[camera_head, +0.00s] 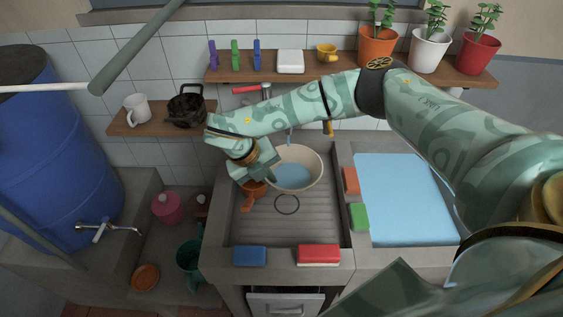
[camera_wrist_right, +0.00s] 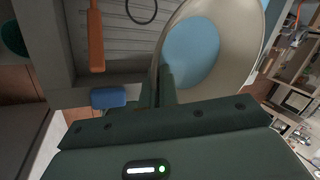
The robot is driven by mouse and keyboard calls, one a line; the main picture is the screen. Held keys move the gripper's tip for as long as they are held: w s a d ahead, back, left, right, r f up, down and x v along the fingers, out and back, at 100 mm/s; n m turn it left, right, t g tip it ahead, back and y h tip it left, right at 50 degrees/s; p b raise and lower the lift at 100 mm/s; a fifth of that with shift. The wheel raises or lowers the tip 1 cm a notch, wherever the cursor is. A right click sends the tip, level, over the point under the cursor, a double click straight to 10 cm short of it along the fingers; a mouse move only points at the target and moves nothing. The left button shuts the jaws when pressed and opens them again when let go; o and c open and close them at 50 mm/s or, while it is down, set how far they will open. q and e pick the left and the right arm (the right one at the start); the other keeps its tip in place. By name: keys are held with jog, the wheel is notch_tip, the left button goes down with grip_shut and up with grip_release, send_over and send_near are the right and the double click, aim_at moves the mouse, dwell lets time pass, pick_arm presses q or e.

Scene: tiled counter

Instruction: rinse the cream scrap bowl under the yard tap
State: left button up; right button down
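The cream bowl (camera_head: 318,165) is over the back of the grey sink (camera_head: 240,225), with a light blue patch like water inside. My right gripper (camera_head: 262,168) is at its left rim. In the right wrist view the cream bowl (camera_wrist_right: 232,75) stands close above the gripper, and its rim runs down between the narrow fingers (camera_wrist_right: 160,88), which look closed on it. A red tap lever (camera_head: 246,89) shows on the wall behind my arm. The spout is mostly hidden by the arm; a thin bluish strip (camera_head: 290,135) shows below it. My left gripper is out of view.
An orange-brown scoop (camera_head: 249,201) lies in the sink, left of the drain ring (camera_head: 287,204). A blue sponge (camera_head: 250,256) and a red-and-white block (camera_head: 318,254) sit on the front edge. Orange (camera_head: 351,181) and green (camera_head: 359,216) blocks line the right divider. A blue-filled basin (camera_head: 405,200) lies beyond.

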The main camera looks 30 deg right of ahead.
aim_at(275, 186)
jog(key=shift+s+r+p, duration=0.1)
jog(key=shift+s+p, duration=1.4)
jog(key=shift+s, duration=0.8)
jog(key=s+r+p, duration=0.3)
jog(key=s+p, duration=0.2)
jog(key=p, duration=0.2)
jog(key=shift+r, duration=0.35)
jog(key=shift+a, duration=0.1)
